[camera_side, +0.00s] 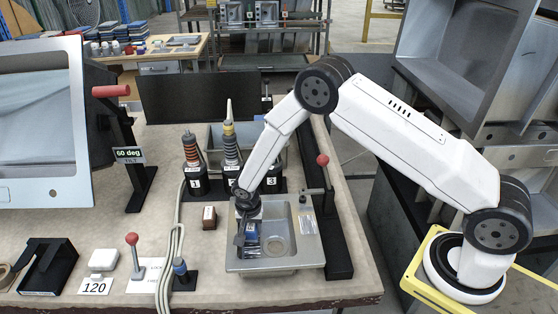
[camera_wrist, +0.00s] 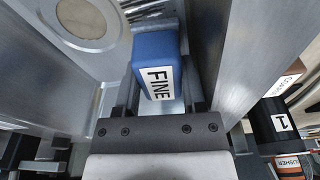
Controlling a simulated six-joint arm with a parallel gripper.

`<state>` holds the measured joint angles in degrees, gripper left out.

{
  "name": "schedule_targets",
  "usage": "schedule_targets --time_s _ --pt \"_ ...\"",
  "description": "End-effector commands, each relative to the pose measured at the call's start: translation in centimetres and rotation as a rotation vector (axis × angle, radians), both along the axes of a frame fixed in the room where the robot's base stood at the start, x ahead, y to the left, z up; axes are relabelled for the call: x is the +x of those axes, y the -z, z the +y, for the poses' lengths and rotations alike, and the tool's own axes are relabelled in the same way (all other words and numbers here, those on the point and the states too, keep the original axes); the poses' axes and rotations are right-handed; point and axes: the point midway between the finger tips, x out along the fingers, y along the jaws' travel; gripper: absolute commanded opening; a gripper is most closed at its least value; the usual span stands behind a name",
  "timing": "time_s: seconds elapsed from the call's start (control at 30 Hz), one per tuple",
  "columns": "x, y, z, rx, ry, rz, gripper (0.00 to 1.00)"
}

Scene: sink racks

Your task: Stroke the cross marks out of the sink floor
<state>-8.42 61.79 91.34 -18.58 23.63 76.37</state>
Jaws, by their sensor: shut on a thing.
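My gripper (camera_side: 247,238) is shut on a blue block (camera_side: 252,231), low inside the small steel sink (camera_side: 310,232). In the wrist view the block (camera_wrist: 155,58) sits between the fingers, with a white label reading FINE facing the camera. The block is at the left part of the basin, beside the round drain (camera_wrist: 88,20); I cannot tell whether it touches the floor. A patch of fine lines (camera_wrist: 148,10) shows on the metal past the block; I cannot make out clear crosses. The gripper and block hide part of the floor.
A small brown block (camera_side: 209,223) lies left of the sink. Numbered tool holders (camera_side: 195,184) stand behind it, with cables (camera_side: 176,245) to the left. A dark rail with a red-knobbed lever (camera_side: 322,160) runs along the sink's right side.

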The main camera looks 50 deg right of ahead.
Motion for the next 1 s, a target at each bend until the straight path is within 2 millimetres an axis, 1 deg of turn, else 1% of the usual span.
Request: schedule_targets --time_s 0.73,0.9,1.0 --pt "0.1 -5.0 0.0 0.0 0.0 -0.002 0.05" --pt "0.0 -5.8 0.0 0.0 0.0 -0.001 0.05" --pt "0.0 -5.9 0.0 0.001 0.0 -0.001 0.05"
